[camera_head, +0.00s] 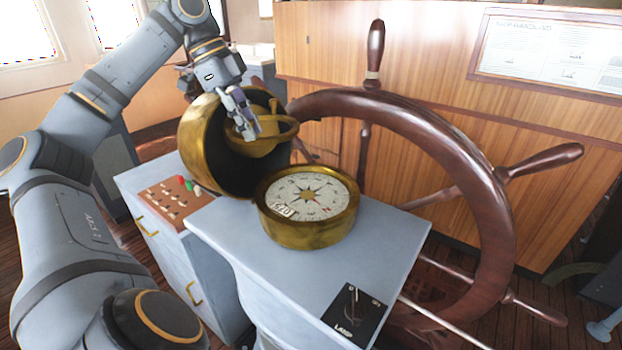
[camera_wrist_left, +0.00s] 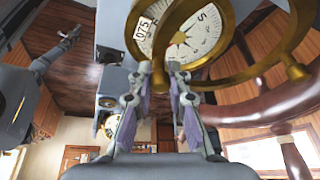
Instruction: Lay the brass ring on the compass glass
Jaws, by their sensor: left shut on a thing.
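The compass (camera_head: 303,198) is a round brass bowl on the grey stand, its glass face up over a white card with a star. My left gripper (camera_head: 250,128) is shut on the brass ring (camera_head: 289,131), holding it in the air behind and above the compass, in front of the open hood. The ring is apart from the glass. In the left wrist view, my left gripper (camera_wrist_left: 171,82) is at the near edge of the ring (camera_wrist_left: 262,69), and the compass card (camera_wrist_left: 200,38) shows through it. My right gripper (camera_wrist_left: 70,37) seems to show small there, its jaws unclear.
The gold hood (camera_head: 196,150) stands open behind the compass. A large wooden wheel (camera_head: 468,160) rises close on the right. A red-brown switch panel (camera_head: 170,203) lies left, and a black lamp panel (camera_head: 354,314) in front. The stand top (camera_head: 385,240) right of the compass is bare.

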